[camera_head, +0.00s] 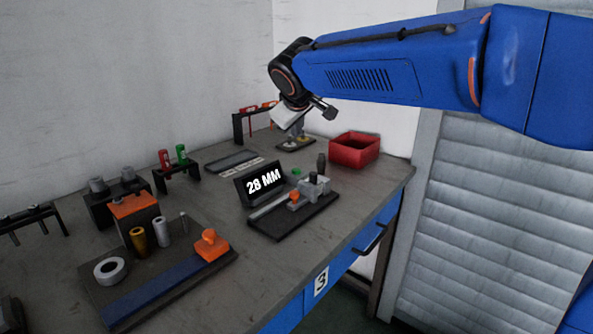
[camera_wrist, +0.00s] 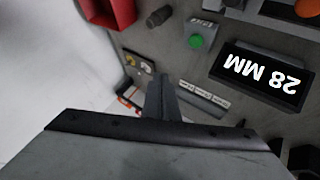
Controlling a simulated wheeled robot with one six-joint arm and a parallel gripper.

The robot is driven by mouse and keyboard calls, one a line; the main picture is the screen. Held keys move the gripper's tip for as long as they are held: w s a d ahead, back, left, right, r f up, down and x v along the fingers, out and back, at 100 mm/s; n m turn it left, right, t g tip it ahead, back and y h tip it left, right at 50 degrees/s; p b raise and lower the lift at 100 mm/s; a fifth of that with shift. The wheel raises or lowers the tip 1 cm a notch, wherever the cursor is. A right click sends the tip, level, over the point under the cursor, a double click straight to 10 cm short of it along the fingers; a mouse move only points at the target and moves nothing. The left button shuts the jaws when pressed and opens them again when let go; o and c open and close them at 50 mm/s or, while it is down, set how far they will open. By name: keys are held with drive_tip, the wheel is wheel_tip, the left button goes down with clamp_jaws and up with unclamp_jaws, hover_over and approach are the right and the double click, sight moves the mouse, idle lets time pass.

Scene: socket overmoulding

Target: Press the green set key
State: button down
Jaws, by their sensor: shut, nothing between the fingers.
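The green set key (camera_wrist: 197,41) is a round button on a small grey box in the wrist view. In the head view the green key (camera_head: 296,171) shows small, just behind the display's right end. The black display (camera_head: 260,183) reads "28 MM"; it shows upside down in the wrist view (camera_wrist: 262,76). My gripper (camera_head: 297,130) is above the back of the bench, behind and above the key, apart from it. In the wrist view my gripper's fingers (camera_wrist: 160,95) are together and empty, with the key up and to the right of them.
A red bin (camera_head: 354,150) stands right of the key, and a dark knob (camera_head: 321,162) stands between them. A grey clamp fixture (camera_head: 314,187) with an orange part is in front. A labelled strip (camera_head: 241,167) lies behind the display. Bare bench (camera_head: 300,245) is at the front.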

hover_over(296, 174)
drive_tip(key=shift+f, duration=4.15)
drive_tip(key=shift+f, duration=0.1)
drive_tip(key=shift+f, duration=0.3)
drive_tip(key=shift+f, duration=0.45)
drive_tip(key=shift+r, duration=0.9)
wheel_tip(296, 174, up, 5)
idle(0.4)
